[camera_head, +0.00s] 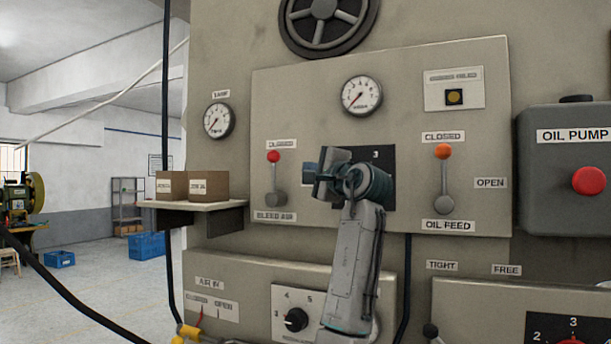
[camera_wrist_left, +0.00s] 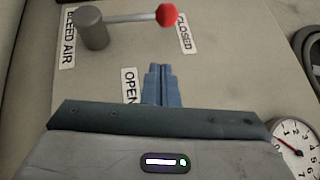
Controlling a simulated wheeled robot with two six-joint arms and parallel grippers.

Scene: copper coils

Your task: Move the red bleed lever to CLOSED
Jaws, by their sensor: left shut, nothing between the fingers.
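The red bleed lever (camera_head: 273,170) is on the panel, its red knob up at the CLOSED label (camera_head: 282,144) and its grey pivot above the BLEED AIR label (camera_head: 274,216). In the left wrist view the lever's red knob (camera_wrist_left: 167,15) is close beside the CLOSED label (camera_wrist_left: 186,32), and the rod runs from the grey pivot (camera_wrist_left: 92,28). My left gripper (camera_head: 322,182) is just right of the lever, apart from it. Its blue fingers (camera_wrist_left: 162,84) are shut and empty, beside the OPEN label (camera_wrist_left: 131,86). My right gripper is not in view.
An orange-knobbed OIL FEED lever (camera_head: 443,170) stands right of my arm, also pointing up. A gauge (camera_head: 362,96) is above my gripper. A shelf (camera_head: 193,205) with two boxes juts out at the left. The grey OIL PUMP box (camera_head: 568,160) is at the far right.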

